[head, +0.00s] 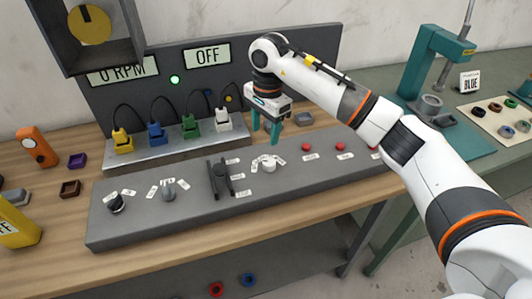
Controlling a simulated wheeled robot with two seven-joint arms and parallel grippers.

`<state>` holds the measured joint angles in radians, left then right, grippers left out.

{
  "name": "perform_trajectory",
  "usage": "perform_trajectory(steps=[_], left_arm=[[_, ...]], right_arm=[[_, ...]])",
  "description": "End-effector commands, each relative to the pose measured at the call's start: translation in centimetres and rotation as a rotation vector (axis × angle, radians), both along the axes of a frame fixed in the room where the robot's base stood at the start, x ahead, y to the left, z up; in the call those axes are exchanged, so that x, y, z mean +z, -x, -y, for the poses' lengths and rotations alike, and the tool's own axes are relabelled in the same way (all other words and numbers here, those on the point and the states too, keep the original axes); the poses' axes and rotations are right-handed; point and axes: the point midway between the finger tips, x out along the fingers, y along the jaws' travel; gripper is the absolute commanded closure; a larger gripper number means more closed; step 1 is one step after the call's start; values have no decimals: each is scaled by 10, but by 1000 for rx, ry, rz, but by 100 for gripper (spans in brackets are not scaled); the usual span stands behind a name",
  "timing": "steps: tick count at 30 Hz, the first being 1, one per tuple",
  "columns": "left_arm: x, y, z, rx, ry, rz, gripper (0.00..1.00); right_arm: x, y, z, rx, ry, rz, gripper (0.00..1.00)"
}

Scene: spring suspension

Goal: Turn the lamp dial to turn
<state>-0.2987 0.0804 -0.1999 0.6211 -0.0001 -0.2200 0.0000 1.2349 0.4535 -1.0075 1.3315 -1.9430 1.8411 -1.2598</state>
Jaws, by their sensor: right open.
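A grey control panel (140,226) lies on the wooden bench. From left to right it carries a black knob (116,204), a grey knob (168,191), a dark lever in a slot (219,178) and a white dial (268,166). Small white labels stand around each; their words are too small to read, so I cannot tell which is the lamp dial. My right gripper (265,133) points down with teal fingers apart and empty, above the panel's back edge, just behind the white dial and not visibly touching it. My left gripper is out of view.
Red buttons (306,147) sit right of the white dial. Yellow, blue, green and white plugs (157,134) stand behind the panel. The backboard shows an OFF sign (207,56), a 0 RPM sign and a lit green lamp (174,79). A teal press (421,62) stands at right.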

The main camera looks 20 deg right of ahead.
Motion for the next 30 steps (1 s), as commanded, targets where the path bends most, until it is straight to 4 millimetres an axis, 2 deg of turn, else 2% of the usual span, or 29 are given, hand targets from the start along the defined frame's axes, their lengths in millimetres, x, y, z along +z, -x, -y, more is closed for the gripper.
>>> perform_trajectory(steps=[2,5,21,25,30], left_arm=[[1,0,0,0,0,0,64],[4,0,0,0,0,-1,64],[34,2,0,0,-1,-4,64],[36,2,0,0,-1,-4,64],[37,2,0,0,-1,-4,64]], right_arm=[[4,-1,10,0,44,-3,45],[-2,-1,13,-1,57,-6,45],[-97,0,11,-1,50,-8,45],[-109,0,11,-1,49,-5,45],[-114,-1,11,0,50,-3,45]])
